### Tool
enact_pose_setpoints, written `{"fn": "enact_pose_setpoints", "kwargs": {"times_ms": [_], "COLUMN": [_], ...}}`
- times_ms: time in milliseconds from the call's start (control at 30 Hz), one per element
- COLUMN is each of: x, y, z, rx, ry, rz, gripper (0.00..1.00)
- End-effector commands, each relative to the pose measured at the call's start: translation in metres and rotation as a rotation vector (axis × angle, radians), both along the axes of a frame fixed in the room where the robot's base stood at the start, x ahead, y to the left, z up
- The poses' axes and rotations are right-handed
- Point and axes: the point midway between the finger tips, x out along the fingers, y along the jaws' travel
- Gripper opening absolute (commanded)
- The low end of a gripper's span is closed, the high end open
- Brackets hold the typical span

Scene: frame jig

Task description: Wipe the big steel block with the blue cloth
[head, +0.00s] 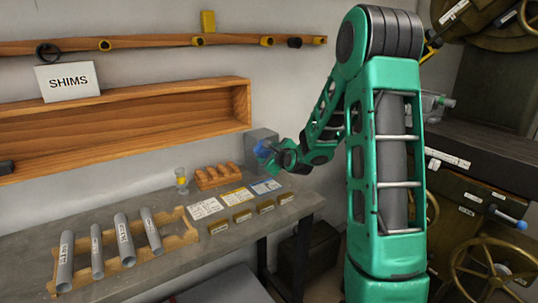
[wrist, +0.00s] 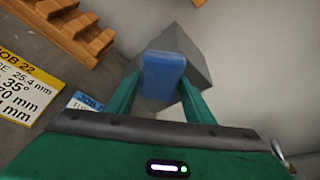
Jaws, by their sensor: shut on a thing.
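The big steel block (head: 257,138) is a plain grey block at the back right of the bench, against the wall. It also shows in the wrist view (wrist: 186,42), just beyond the cloth. The blue cloth (wrist: 163,74) looks like a folded pad. My gripper (wrist: 160,92) is shut on it, with one green finger at each side. In the head view the cloth (head: 264,148) is in front of the block's face, partly hiding it. The cloth overlaps the block in both views; I cannot tell whether they touch.
A wooden stepped rack (head: 217,177) stands left of the block on the bench (head: 165,255). Printed cards (head: 237,197) and small labelled blocks (head: 243,215) lie in front. Grey tubes (head: 123,237) rest on a wooden cradle at the left. A wooden shelf (head: 120,120) hangs above.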

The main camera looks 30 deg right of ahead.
Motion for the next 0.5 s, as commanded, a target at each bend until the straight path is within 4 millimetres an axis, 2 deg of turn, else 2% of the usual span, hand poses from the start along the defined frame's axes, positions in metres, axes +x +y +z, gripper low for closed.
{"fn": "enact_pose_setpoints", "kwargs": {"times_ms": [33,200,500], "x": [0.001,-0.001,-0.003], "y": [0.008,0.019,0.018], "z": [0.001,0.001,0.0], "rx": [0.003,0.002,0.0], "ry": [-0.003,-0.002,-0.001], "rz": [0.008,0.005,-0.001], "gripper": [0.3,0.3,0.3]}}
